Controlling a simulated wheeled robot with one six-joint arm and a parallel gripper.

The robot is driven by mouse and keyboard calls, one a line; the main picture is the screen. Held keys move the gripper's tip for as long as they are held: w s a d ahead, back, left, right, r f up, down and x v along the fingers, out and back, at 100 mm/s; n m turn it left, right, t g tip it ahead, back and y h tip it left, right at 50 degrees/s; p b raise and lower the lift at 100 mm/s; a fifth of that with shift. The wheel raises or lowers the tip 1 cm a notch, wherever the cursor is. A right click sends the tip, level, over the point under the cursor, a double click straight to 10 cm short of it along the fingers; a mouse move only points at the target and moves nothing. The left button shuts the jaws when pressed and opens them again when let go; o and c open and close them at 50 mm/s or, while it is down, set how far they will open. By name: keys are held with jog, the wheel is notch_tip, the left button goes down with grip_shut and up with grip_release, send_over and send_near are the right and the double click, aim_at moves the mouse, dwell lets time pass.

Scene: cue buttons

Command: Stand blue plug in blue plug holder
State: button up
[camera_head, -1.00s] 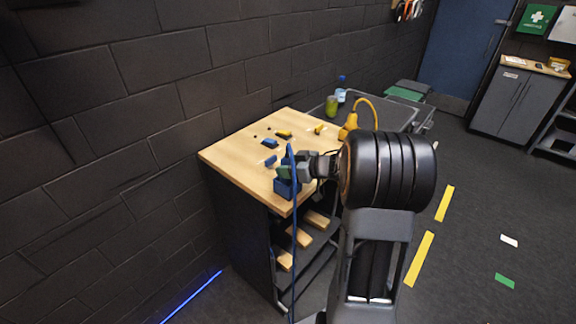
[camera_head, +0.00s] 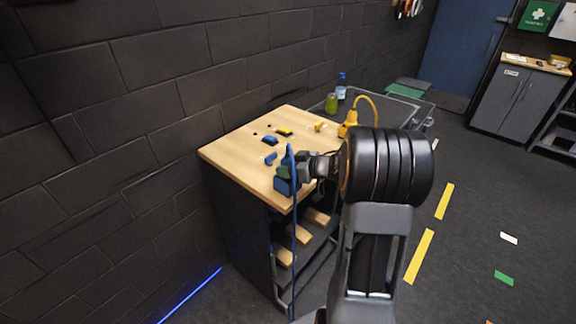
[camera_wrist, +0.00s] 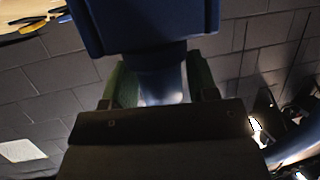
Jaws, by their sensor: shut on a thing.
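The blue plug (camera_head: 284,186) is in my gripper (camera_head: 284,173), at the near corner of the wooden tabletop in the head view. In the wrist view the plug (camera_wrist: 145,22) is a large blue body with a narrower neck between the green fingers of my gripper (camera_wrist: 158,85), which is shut on it. A blue cable (camera_head: 292,240) hangs past the table's front. A small blue piece (camera_head: 271,158) stands on the tabletop beyond the plug, apart from it; it looks like the blue plug holder. The plug's far end is out of the wrist view.
A blue button (camera_head: 269,140) and a yellow button (camera_head: 284,132) sit farther back on the tabletop (camera_head: 240,148). A yellow plug with a looped cable (camera_head: 349,124) is at the right edge. A dark brick wall runs behind. The tabletop's left part is clear.

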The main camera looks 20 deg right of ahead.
jog(key=o, duration=1.4)
jog(key=v, duration=1.3)
jog(key=shift+s+d, duration=0.25)
jog(key=shift+s, duration=0.05)
jog(key=shift+r, duration=0.1)
